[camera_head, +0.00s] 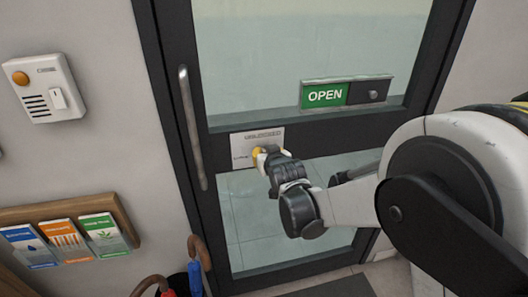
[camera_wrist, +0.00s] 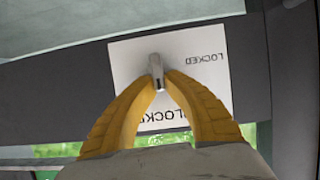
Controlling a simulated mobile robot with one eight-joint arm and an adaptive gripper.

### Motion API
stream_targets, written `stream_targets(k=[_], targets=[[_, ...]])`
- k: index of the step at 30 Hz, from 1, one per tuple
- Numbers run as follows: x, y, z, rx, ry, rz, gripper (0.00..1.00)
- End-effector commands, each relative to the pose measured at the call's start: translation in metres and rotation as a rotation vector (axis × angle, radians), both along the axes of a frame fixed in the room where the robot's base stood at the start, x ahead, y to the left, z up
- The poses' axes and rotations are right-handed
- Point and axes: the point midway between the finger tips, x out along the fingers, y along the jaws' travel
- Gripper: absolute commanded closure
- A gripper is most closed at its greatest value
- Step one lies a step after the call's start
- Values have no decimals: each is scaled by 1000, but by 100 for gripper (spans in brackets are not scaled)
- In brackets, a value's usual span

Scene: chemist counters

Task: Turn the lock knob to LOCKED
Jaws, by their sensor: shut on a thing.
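The lock knob (camera_wrist: 155,66) is a small grey lever in front of a white plate (camera_wrist: 125,60) on the door's dark crossbar. The plate also shows in the head view (camera_head: 241,150), left of the middle. My gripper (camera_wrist: 158,84) has its two yellow fingers closed on the knob from both sides. In the head view my gripper (camera_head: 262,154) is at the plate and hides the knob. In the wrist view one LOCKED label reads at the plate's upper right. More lettering lower on the plate is partly hidden by the fingers.
A glass door (camera_head: 300,45) has a vertical pull handle (camera_head: 190,128) at left. A sign (camera_head: 326,95) above the plate reads OPEN. An intercom box (camera_head: 44,88) and a leaflet rack (camera_head: 119,213) are on the left wall. Umbrella handles (camera_head: 199,250) stand below.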

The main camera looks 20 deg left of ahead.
Motion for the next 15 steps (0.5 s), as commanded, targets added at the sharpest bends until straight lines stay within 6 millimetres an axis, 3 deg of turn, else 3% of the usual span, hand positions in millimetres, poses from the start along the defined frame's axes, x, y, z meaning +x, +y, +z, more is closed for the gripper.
stream_targets(k=[15], targets=[[-4, 7, -3, -313, -193, 2, 100]])
